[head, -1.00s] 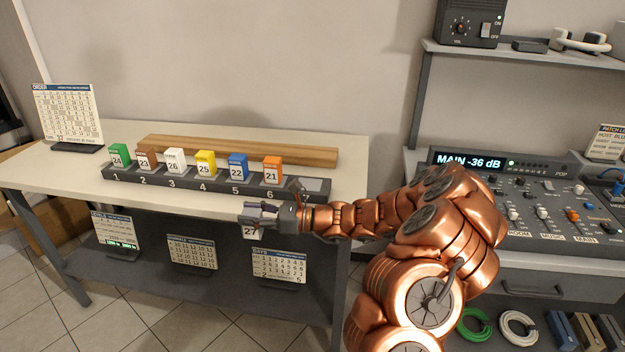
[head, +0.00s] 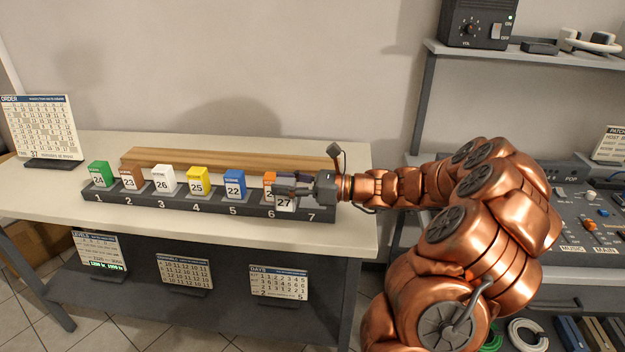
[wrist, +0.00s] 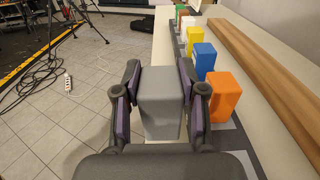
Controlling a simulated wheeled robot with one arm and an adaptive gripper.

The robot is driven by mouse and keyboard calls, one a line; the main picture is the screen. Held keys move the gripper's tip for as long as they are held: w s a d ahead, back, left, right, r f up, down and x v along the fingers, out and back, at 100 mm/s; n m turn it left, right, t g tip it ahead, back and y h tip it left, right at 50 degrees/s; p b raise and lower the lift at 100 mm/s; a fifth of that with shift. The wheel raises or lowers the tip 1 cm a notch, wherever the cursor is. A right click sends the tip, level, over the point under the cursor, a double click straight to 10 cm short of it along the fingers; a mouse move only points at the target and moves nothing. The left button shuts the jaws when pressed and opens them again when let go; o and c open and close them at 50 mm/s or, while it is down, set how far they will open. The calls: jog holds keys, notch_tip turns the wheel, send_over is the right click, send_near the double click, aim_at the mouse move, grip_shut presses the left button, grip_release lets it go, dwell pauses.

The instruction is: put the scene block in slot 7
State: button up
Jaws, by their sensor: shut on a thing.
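My gripper (head: 300,188) is shut on a block marked 27 (head: 285,203), whose face looks white in the head view. In the wrist view the held block (wrist: 162,102) shows grey between the two fingers. It is in front of the orange block (head: 268,180) and partly hides it, near slots 6 and 7. The dark slot rack (head: 160,200) is numbered 1 to 7. Slot 7 (head: 312,216) shows its number, but my gripper hides much of its top. In the wrist view the orange block (wrist: 222,95) stands right of the held block.
Green (head: 98,174), brown (head: 132,178), white (head: 163,180), yellow (head: 198,180) and blue (head: 234,183) blocks stand in slots 1 to 5. A wooden bar (head: 225,162) lies behind the rack. An order board (head: 40,130) stands at left. A mixing desk (head: 590,215) is at right.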

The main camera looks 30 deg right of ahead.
jog(key=w+d+p, duration=0.1)
jog(key=w+d, duration=0.2)
jog(key=d, duration=0.7)
jog(key=shift+f+p, duration=0.4)
jog(key=shift+f, duration=0.05)
jog(key=shift+w+f+p, duration=0.15)
jog(key=shift+f+p, duration=0.2)
jog(key=shift+f, duration=1.45)
jog(key=shift+f, duration=0.15)
jog(key=o, duration=1.2)
